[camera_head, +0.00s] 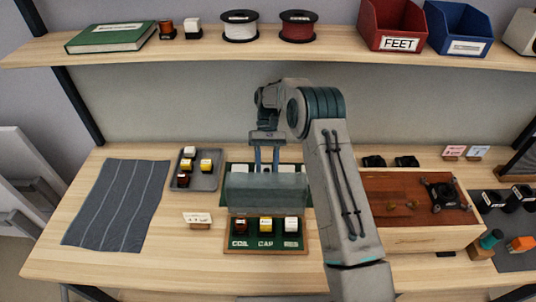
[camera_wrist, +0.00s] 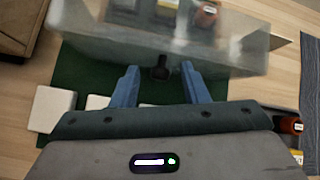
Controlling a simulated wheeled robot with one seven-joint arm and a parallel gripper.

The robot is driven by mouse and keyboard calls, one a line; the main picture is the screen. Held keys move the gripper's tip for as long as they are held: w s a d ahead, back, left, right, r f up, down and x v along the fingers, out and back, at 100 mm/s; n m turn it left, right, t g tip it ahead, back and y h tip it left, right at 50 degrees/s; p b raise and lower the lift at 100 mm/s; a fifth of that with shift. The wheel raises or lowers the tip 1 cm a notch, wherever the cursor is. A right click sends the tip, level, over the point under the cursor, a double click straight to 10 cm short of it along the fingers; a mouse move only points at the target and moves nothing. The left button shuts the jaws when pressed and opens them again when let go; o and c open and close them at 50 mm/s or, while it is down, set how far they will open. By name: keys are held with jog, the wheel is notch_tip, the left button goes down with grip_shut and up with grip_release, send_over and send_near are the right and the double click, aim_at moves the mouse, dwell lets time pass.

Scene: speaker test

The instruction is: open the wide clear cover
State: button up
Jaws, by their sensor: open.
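The wide clear cover (camera_head: 266,192) is a see-through box-like lid on the green board (camera_head: 262,242) in the middle of the table. In the wrist view the cover (camera_wrist: 105,45) fills the top, and a small dark knob (camera_wrist: 160,72) shows at its near edge. My gripper (camera_head: 266,170) points down at the cover's back edge. In the wrist view its two blue fingers (camera_wrist: 159,76) are apart, with the knob between their tips; I cannot tell whether they touch it. The cover looks closed, with parts visible through it.
In front of the cover sit a coil (camera_head: 240,226), a yellow cap (camera_head: 266,225) and a white block (camera_head: 291,224). A grey tray (camera_head: 211,184) and striped mat (camera_head: 117,204) lie left. An open wooden drawer (camera_head: 430,238) stands right. A shelf (camera_head: 340,42) runs above.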

jog(key=b+v, duration=0.1)
jog(key=v, duration=0.5)
dwell(0.3)
